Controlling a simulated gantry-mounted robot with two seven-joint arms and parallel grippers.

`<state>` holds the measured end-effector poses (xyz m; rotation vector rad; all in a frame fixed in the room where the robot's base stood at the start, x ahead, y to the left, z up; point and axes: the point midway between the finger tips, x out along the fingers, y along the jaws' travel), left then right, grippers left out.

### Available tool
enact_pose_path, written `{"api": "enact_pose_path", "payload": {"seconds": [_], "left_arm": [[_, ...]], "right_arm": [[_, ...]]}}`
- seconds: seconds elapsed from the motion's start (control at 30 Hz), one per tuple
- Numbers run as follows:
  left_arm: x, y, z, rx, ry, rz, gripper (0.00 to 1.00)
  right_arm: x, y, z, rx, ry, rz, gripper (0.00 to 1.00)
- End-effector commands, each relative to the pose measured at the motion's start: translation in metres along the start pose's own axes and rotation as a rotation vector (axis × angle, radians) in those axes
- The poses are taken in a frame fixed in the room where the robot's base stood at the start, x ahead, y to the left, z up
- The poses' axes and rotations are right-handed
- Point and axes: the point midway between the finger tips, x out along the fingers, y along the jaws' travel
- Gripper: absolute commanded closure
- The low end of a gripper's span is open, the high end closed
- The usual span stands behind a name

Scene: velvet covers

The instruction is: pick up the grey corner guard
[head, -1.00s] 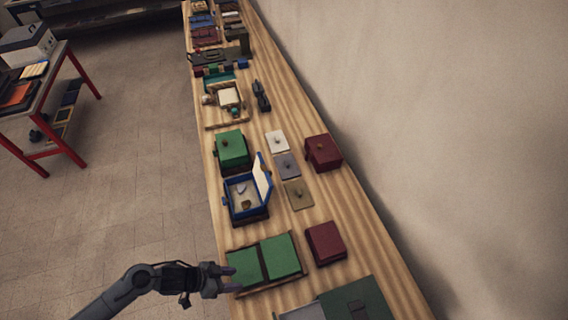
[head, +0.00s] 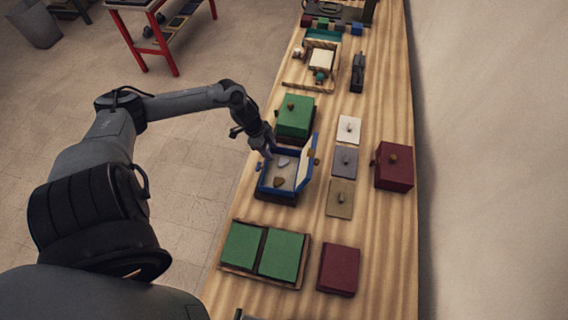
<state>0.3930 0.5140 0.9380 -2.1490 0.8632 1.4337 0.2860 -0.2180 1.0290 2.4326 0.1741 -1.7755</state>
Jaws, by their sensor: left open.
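A blue box (head: 263,184) stands open on the wooden bench, its lid (head: 306,160) raised on the right side. Inside on a pale floor lie a small grey piece (head: 283,161), which looks like the grey corner guard, and a brown piece (head: 279,182) nearer to me. My left gripper (head: 269,154) is open, with its fingers over the far left part of the box, just left of the grey piece. I cannot tell whether the fingertips touch anything. My right gripper is not in view.
A green box (head: 296,114) stands just behind the blue one. White, grey and tan plates with knobs lie to the right, beside a dark red box (head: 394,168). A green two-panel case (head: 262,252) and a dark red block (head: 339,269) lie nearer. A wall bounds the right.

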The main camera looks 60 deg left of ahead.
Motion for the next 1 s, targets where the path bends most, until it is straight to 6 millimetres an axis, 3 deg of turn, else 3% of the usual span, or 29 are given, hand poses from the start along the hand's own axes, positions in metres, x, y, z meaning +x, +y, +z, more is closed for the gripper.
{"api": "enact_pose_path", "payload": {"seconds": [0.27,0.63,1.0], "left_arm": [[0.018,0.000,-0.001,0.001,0.001,0.001,0.51],[0.060,-0.001,-0.003,0.000,0.001,0.001,0.51],[0.066,-0.001,-0.003,0.002,-0.001,0.001,0.54]], "right_arm": [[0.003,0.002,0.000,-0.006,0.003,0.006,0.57],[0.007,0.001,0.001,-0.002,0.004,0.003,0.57],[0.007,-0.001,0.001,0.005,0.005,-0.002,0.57]]}}
